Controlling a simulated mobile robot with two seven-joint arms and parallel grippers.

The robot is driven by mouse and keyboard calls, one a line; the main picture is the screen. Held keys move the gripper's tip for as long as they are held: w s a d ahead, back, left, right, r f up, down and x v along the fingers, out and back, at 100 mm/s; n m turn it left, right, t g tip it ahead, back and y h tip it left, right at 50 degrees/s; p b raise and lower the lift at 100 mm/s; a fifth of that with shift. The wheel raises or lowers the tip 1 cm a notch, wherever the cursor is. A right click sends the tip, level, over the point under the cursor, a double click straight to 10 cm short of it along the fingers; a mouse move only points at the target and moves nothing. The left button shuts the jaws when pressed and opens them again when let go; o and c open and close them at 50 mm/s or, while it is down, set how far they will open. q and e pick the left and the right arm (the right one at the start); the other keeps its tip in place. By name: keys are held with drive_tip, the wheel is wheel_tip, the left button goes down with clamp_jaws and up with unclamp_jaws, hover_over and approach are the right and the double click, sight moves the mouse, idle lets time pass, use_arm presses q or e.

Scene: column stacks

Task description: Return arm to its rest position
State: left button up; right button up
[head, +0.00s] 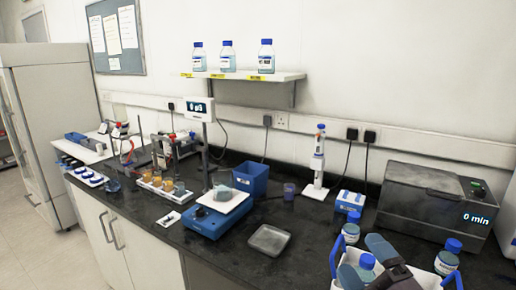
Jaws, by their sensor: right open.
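My right gripper (380,258) is at the bottom right, low over a white carrier (424,281) with blue handles. The gripper is open. Beside its fingers is a blue-capped bottle (366,264) in the carrier. Whether the fingers touch this bottle cannot be told. The lower part of the gripper and the rest of its arm are cut off by the picture edge. My left gripper is not in view.
More blue-capped bottles (447,257) stand near the gripper, one (349,234) by the left handle. A dark bath with a "0 min" display (436,205) is behind. A grey dish (268,240) and blue balance (213,217) are left. Bare black worktop (308,225) lies between.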

drive_tip(key=s+d+f+m+g+h, duration=0.2)
drive_tip(key=d+f+m+g+h, duration=0.1)
drive_tip(key=d+f+m+h, duration=0.25)
drive_tip(key=s+d+f+m+g+h, duration=0.3)
drive_tip(key=f+m+h, duration=0.1)
drive_tip(key=f+m, duration=0.35)
drive_tip(key=s+d+f+m+g+y, duration=0.1)
drive_tip(key=s+f+m+g, duration=0.2)
drive_tip(key=s+f+g, duration=0.4)
drive_tip(key=s+f+m+g+y, duration=0.1)
drive_tip(key=s+f+m+g, duration=0.3)
drive_tip(key=s, duration=0.5)
drive_tip(key=w+f+n+t, duration=0.2)
drive_tip(key=w+f+t, duration=0.5)
drive_tip(key=f, duration=0.3)
drive_tip(key=shift+w+d+f+t, duration=0.2)
drive_tip(key=shift+f+t, duration=0.15)
drive_tip(key=shift+t, duration=0.45)
